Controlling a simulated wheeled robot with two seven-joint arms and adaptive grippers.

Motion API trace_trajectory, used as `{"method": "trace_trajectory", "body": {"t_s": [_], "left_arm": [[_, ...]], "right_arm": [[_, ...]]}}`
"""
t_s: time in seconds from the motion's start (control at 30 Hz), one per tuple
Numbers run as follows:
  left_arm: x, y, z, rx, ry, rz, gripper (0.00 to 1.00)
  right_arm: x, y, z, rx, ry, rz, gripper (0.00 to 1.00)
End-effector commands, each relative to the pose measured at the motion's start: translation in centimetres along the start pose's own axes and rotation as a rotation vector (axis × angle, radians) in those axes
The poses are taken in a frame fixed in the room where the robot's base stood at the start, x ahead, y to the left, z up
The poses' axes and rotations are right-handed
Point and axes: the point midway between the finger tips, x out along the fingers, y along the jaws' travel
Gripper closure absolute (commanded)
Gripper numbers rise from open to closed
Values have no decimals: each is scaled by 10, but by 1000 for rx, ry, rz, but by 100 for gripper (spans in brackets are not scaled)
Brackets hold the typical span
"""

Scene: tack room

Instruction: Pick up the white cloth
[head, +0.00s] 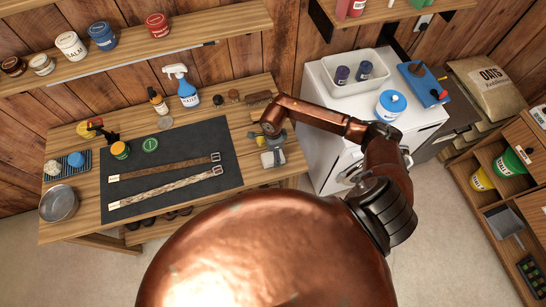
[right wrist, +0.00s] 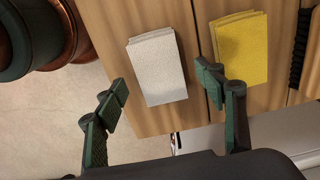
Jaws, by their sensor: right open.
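The white cloth (right wrist: 158,67) is a folded, flat stack on the wooden tabletop near its edge, seen in the right wrist view. In the head view it shows as a pale patch (head: 273,159) at the right end of the bench, partly covered by my right gripper (head: 274,142). My right gripper is open and empty. In the right wrist view its fingertips (right wrist: 162,88) are spread apart, one on either side of the white cloth in the picture; the height gap is hard to tell. My left gripper is not in view.
A folded yellow cloth (right wrist: 241,48) lies just right of the white one, close to the right finger in the picture. A dark mat (head: 190,187) with two straps covers the bench middle. A blue spray bottle (head: 186,92) stands behind. A white cabinet (head: 330,120) is at the right.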

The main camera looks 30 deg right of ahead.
Motion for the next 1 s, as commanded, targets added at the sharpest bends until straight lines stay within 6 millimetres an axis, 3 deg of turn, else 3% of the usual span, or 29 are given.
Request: {"method": "trace_trajectory", "body": {"t_s": [0.2, 0.43, 1.0], "left_arm": [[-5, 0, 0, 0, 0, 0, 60], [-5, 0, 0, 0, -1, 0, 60], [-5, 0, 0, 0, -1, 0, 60]], "right_arm": [[19, 0, 0, 1, -2, -1, 36], [20, -1, 0, 0, -2, -2, 38], [19, -1, 1, 1, -2, -2, 77]]}}
